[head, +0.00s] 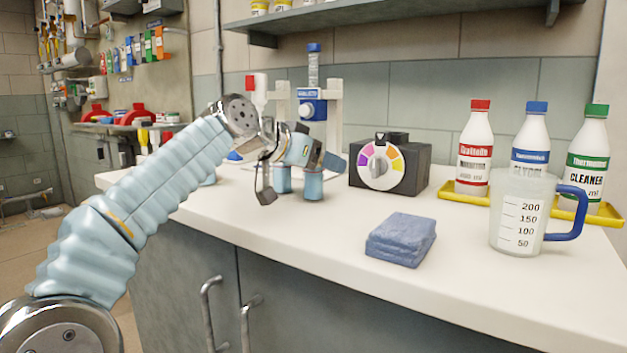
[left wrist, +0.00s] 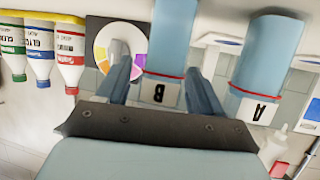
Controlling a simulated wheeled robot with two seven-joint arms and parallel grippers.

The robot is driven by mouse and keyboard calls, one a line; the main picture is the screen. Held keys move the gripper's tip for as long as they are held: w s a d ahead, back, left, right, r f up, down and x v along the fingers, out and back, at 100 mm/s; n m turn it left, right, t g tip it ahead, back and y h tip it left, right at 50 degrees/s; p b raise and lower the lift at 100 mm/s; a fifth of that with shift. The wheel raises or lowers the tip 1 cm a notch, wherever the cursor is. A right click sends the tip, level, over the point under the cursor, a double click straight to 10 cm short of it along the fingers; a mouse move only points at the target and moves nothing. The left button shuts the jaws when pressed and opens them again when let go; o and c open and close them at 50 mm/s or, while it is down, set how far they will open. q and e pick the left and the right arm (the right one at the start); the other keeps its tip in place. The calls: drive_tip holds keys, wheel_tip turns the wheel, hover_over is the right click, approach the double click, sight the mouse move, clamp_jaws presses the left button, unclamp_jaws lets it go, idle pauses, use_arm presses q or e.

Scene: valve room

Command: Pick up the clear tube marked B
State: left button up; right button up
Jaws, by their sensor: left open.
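Two tubes with pale blue filling stand side by side on the white counter. In the left wrist view, which is upside down, the tube marked B (left wrist: 172,45) has a red line and a white label. The tube marked A (left wrist: 268,50) stands to its right there. In the head view, tube B (head: 313,187) is the one nearer the dial box, its upper part hidden by my left gripper (head: 322,158). The left gripper is open. In the left wrist view its fingers (left wrist: 163,85) lie either side of tube B; contact cannot be told. My right gripper is not in view.
A black box with a coloured dial (head: 388,165) stands just right of the tubes. A blue folded cloth (head: 401,240) and a measuring jug (head: 520,222) are farther right. Several bottles stand on a yellow tray (head: 462,197). A stand with blue parts (head: 312,104) is behind.

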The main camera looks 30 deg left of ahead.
use_arm(q)
drive_tip(key=shift+c, duration=0.3)
drive_tip(key=c, duration=1)
